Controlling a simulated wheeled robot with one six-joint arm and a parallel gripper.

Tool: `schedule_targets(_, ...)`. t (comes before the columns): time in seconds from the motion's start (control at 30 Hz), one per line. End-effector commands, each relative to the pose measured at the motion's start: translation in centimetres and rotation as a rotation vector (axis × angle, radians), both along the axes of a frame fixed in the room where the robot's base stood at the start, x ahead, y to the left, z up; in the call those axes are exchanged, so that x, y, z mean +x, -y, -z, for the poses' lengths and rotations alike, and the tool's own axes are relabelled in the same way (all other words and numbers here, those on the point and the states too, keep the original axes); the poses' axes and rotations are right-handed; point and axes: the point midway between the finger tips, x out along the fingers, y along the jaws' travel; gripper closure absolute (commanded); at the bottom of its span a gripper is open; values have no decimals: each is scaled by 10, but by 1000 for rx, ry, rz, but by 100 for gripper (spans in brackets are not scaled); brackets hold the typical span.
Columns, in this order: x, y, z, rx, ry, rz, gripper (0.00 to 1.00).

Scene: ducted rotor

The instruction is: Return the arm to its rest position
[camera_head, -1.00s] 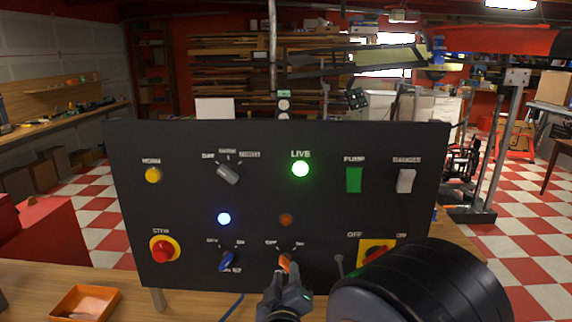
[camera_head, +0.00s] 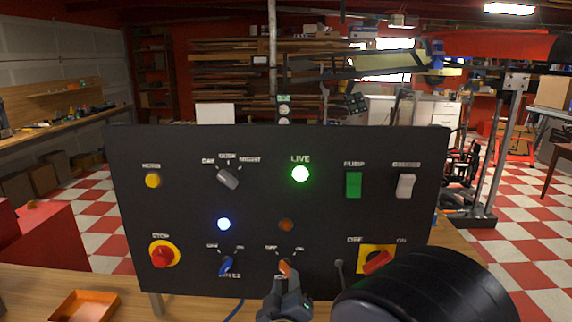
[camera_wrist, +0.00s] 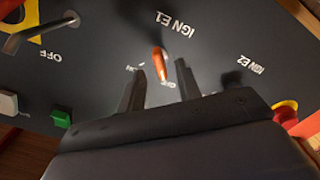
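My gripper (camera_head: 285,277) is in front of the lower middle of the black control panel (camera_head: 190,205). It stands by the orange rotary knob (camera_head: 286,266), which has OFF and ON marks. In the wrist view my gripper (camera_wrist: 159,80) is open, with its two dark fingers apart. The orange knob (camera_wrist: 160,63) shows between and just beyond the fingertips, under the label IGN E1. Whether a finger touches the knob is not clear. My dark, thick arm link covers the panel's lower right corner in the head view.
The panel bears a blue knob (camera_head: 226,266), a red stop button (camera_head: 163,254), a red switch on yellow (camera_head: 378,262) and a lit green LIVE lamp (camera_head: 300,174). A metal toggle lever (camera_head: 340,268) stands close right of the gripper. An orange tray (camera_head: 83,307) lies on the bench.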

Motion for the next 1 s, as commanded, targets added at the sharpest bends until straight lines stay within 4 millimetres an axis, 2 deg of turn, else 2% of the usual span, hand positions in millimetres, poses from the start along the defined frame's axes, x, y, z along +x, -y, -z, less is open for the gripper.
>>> schedule_targets(0.03, -11, -2, 1, 1, 0, -6, 67)
schedule_targets(0.2, -43, -3, 0, 1, 1, -5, 67)
schedule_targets(0.47, -76, -3, 0, 0, 0, -1, 67)
schedule_targets(0.77, -25, 1, 0, -1, -2, 6, 67)
schedule_targets(1.0, 23, 2, -1, 0, -1, 5, 67)
